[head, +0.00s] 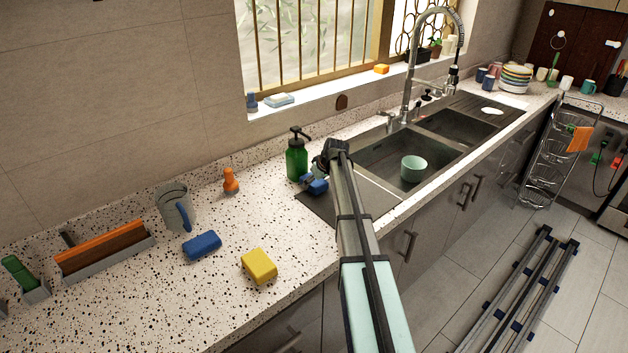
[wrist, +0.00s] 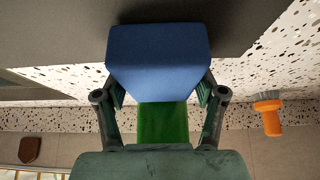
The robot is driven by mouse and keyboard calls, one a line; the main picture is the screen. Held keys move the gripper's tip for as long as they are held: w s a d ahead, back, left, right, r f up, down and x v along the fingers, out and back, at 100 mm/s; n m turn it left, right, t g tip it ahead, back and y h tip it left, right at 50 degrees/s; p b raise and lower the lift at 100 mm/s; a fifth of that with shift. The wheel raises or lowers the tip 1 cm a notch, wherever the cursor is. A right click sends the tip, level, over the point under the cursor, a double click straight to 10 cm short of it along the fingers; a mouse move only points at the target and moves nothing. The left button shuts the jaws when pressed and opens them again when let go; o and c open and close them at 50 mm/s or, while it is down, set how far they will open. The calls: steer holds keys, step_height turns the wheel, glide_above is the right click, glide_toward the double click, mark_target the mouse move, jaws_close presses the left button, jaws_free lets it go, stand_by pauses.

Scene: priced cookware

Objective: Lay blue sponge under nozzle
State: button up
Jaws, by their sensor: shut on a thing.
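My gripper (wrist: 158,94) is shut on a blue sponge (wrist: 158,55), with one finger at each side of it. In the head view, my gripper (head: 318,178) and the held sponge (head: 314,186) are over the left drainboard of the sink, just right of a green soap bottle (head: 297,162). The bottle has a black pump nozzle (head: 298,134). Its green body (wrist: 163,125) shows behind the sponge in the wrist view. The tall faucet's spray nozzle (head: 454,75) hangs over the sink farther right. I cannot tell whether the held sponge touches the surface below.
A second blue sponge (head: 202,245) and a yellow sponge (head: 259,265) lie on the counter. A mint bowl (head: 413,168) is in the near sink basin (head: 375,158).

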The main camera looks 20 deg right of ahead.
steer(key=shift+f, duration=0.15)
steer(key=o, duration=1)
steer(key=shift+r, duration=0.2)
steer(key=b+v, duration=0.4)
steer(key=v, duration=0.8)
